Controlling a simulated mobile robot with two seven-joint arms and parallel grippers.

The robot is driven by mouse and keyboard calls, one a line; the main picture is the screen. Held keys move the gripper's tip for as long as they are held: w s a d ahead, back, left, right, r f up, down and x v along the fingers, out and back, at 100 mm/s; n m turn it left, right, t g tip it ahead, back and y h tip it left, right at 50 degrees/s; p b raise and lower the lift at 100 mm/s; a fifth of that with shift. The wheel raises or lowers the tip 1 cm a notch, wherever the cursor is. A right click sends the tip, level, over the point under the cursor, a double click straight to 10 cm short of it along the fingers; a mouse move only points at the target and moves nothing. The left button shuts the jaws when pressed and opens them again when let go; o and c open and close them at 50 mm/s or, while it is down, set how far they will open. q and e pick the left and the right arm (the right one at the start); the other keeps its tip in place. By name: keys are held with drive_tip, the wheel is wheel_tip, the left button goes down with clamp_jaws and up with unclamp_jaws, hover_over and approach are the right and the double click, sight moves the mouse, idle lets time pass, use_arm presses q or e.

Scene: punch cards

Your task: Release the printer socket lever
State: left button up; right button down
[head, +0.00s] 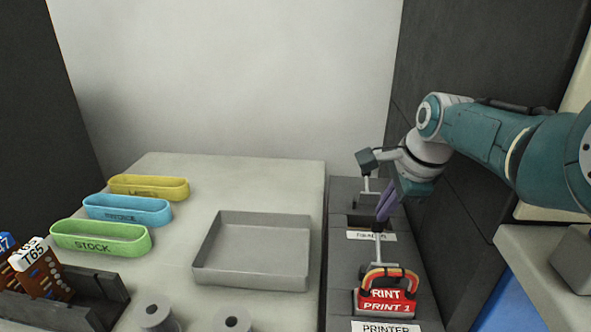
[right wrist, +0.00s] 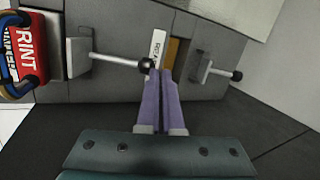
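The printer socket holds a red "PRINT 1" block (head: 387,300) with a curved red and yellow handle. Its grey lever (head: 378,246) stands just behind the block. In the right wrist view the lever (right wrist: 112,59) runs from its bracket at left to a black knob (right wrist: 146,65). My right gripper (head: 384,217) has its purple fingers pointing down near the lever's top. In the right wrist view its fingertips (right wrist: 160,72) are together, just right of the knob. Nothing shows between them; whether they touch the knob I cannot tell. My left gripper is not in view.
A second lever (right wrist: 222,73) stands on the socket behind. Printer label (head: 386,328) is at the front. A grey tray (head: 262,250) lies left of the sockets. Yellow (head: 150,187), blue (head: 128,210) and green (head: 100,238) bins stand farther left. A dark wall rises at right.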

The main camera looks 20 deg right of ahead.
drive_tip(key=p+v, duration=0.6)
drive_tip(key=v, duration=0.3)
drive_tip(key=shift+r, duration=0.4)
drive_tip(key=shift+s, duration=0.1)
